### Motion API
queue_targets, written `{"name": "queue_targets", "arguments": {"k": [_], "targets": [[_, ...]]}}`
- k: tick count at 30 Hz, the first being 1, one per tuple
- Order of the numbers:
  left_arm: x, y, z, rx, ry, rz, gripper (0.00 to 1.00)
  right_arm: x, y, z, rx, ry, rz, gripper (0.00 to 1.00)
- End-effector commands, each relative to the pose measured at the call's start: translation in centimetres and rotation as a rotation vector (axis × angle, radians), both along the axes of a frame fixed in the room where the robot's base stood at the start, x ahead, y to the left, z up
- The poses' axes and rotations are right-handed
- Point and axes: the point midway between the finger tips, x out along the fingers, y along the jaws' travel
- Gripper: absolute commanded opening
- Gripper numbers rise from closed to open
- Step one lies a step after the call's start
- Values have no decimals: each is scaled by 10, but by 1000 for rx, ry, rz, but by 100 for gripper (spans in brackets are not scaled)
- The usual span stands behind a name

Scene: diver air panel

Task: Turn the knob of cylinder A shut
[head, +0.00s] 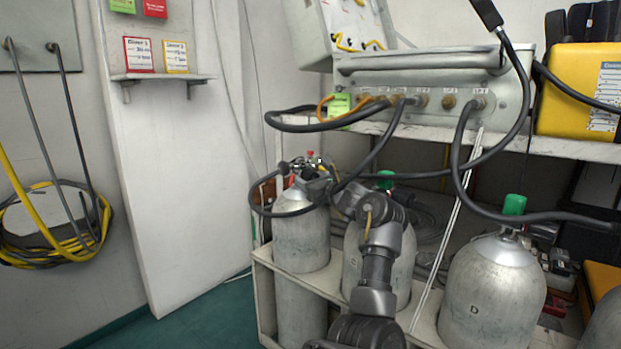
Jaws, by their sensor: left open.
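A grey cylinder (301,240) stands at the left end of the rack, and its letter is not readable, so I cannot tell for sure that it is cylinder A. A small red knob (310,154) shows at its valve on top. My left gripper (312,168) is open at this valve, close to the red knob; whether it touches the knob I cannot tell. My dark arm hides part of the cylinder marked C (354,262), which has a green knob (386,180). Cylinder D (490,295) stands to the right with a green knob (514,205). My right gripper is not in view.
Black hoses (458,150) loop from the panel (435,100) down around the valves and my gripper. A shelf (400,130) runs above the cylinders. A pale rack rail (300,278) crosses in front of them. The green floor at the left is free.

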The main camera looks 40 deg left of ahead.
Motion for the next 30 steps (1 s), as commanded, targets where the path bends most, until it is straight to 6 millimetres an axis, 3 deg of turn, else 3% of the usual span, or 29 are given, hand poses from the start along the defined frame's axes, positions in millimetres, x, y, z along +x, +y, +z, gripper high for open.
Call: {"name": "queue_targets", "arguments": {"k": [11, 21, 30], "targets": [[5, 0, 0, 0, 0, -8, 59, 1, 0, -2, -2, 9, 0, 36], [4, 1, 0, 0, 1, -7, 14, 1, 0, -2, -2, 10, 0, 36], [3, 2, 2, 13, 37, -6, 14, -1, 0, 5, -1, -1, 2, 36]]}}
